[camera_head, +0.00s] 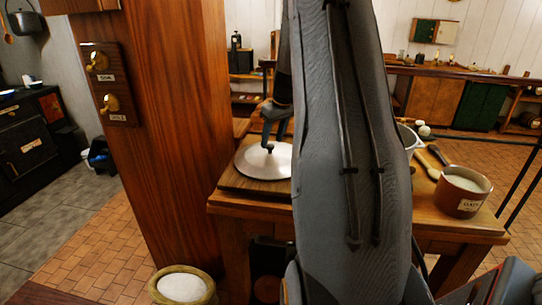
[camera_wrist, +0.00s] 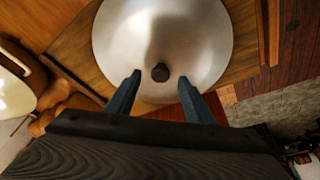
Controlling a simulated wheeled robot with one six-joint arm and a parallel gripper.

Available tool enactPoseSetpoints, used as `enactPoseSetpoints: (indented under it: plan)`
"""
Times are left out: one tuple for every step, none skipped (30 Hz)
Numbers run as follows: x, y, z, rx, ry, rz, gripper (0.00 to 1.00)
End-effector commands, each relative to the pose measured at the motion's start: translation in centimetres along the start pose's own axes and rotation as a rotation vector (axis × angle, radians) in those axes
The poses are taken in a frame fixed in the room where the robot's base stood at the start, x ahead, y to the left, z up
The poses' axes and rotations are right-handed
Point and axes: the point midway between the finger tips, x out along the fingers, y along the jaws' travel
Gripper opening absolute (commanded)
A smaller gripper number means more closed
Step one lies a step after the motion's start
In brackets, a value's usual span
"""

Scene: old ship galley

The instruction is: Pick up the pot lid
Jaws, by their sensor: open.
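The pot lid (camera_head: 258,162) is a round, silvery metal disc with a small dark knob. It lies flat on a wooden board on the table, and my arm hides its right part in the head view. In the wrist view the lid (camera_wrist: 190,45) fills the upper middle, with its knob (camera_wrist: 160,72) near the centre. My gripper (camera_head: 275,138) is over the lid, its fingers pointing down close to the knob. In the wrist view my gripper (camera_wrist: 159,80) is open, with one finger on each side of the knob and a gap to both.
The wooden table (camera_head: 470,225) also holds a brown pot (camera_head: 461,193) of white contents and a wooden spoon (camera_head: 427,163) at right. A thick wooden post (camera_head: 175,120) stands just left of the table. A container of white powder (camera_head: 182,287) is in front.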

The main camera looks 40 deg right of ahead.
Motion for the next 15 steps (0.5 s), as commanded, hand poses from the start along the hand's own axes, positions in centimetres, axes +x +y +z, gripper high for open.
enactPoseSetpoints:
  plan:
    - [0.5,-0.1,0.0,0.0,-0.002,-0.002,0.47]
    - [0.9,-0.1,0.0,0.0,-0.003,-0.002,0.47]
    - [1.3,0.0,0.0,0.0,-0.002,-0.002,0.47]
    - [1.6,0.0,0.0,0.0,-0.001,-0.001,0.47]
    - [1.8,0.0,0.0,0.0,-0.001,0.0,0.47]
    - [2.0,0.0,0.0,0.0,-0.001,0.0,0.47]
    - [2.1,0.0,0.0,0.0,-0.001,0.0,0.47]
    - [2.2,0.0,0.0,0.0,0.0,0.0,0.47]
    - [2.2,0.0,0.0,0.0,0.0,0.0,0.47]
    - [2.2,0.0,0.0,0.0,0.0,0.001,0.47]
    - [2.3,0.0,0.0,0.0,0.0,0.001,0.47]
    - [2.3,0.0,0.0,0.0,0.0,0.001,0.47]
    - [2.3,0.0,0.0,0.0,0.0,0.001,0.47]
    - [2.2,0.0,0.0,0.0,0.0,0.001,0.47]
    - [2.3,0.0,0.0,0.0,0.0,0.0,0.42]
